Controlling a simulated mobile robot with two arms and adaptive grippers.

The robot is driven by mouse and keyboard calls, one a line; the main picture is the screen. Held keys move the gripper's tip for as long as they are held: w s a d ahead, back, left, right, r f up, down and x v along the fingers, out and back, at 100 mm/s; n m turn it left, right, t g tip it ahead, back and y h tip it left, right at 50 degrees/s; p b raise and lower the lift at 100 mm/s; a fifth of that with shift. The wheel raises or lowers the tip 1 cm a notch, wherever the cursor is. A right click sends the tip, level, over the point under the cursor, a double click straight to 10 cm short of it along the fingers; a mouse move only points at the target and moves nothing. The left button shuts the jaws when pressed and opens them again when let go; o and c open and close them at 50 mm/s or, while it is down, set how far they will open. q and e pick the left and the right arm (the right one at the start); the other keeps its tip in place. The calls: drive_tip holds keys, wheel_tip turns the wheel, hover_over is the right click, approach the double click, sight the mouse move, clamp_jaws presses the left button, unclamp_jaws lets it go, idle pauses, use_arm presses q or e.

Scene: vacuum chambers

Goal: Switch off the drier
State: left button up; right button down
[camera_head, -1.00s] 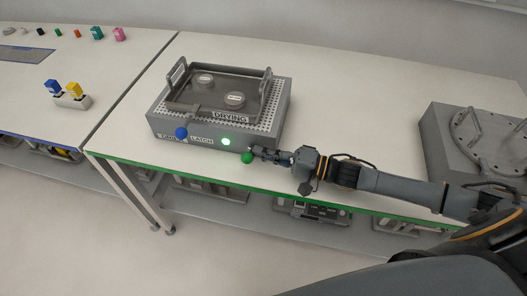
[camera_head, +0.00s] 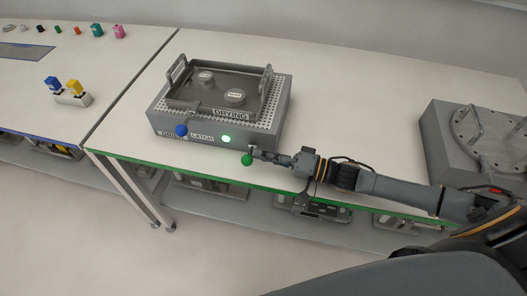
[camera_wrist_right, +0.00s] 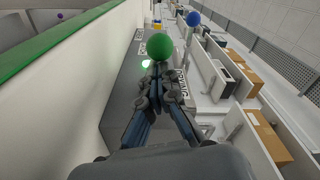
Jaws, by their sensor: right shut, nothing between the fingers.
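The drier (camera_head: 268,125) is a grey box with a perforated top and a "DRYING" label. It stands on the white table with the green edge. Its green lamp (camera_head: 226,139) is lit. A blue ball knob (camera_head: 181,130) is on its front near the latch label, and a green ball knob (camera_head: 247,160) is at its front right corner. My right gripper (camera_head: 256,152) is shut and empty, its fingertips right by the green knob. In the right wrist view the green ball (camera_wrist_right: 159,46) is just beyond the closed fingertips (camera_wrist_right: 158,72); contact cannot be told. My left gripper is out of view.
A tray (camera_head: 215,93) with handles and two round labelled pieces sits on the drier. A grey chamber base (camera_head: 440,140) stands at the right. Another table at the left holds a small stand (camera_head: 72,100) with blue and yellow pieces. Table space right of the drier is clear.

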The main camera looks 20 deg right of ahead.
drive_tip(key=shift+s+a+f+n, duration=0.15)
drive_tip(key=shift+f+n, duration=0.2)
drive_tip(key=shift+n, duration=0.75)
drive_tip(key=shift+f, duration=0.2)
drive_tip(key=v, duration=0.7)
drive_tip(key=shift+s+d+f, duration=0.1)
drive_tip(key=shift+s+d, duration=0.05)
drive_tip(key=shift+d, duration=0.1)
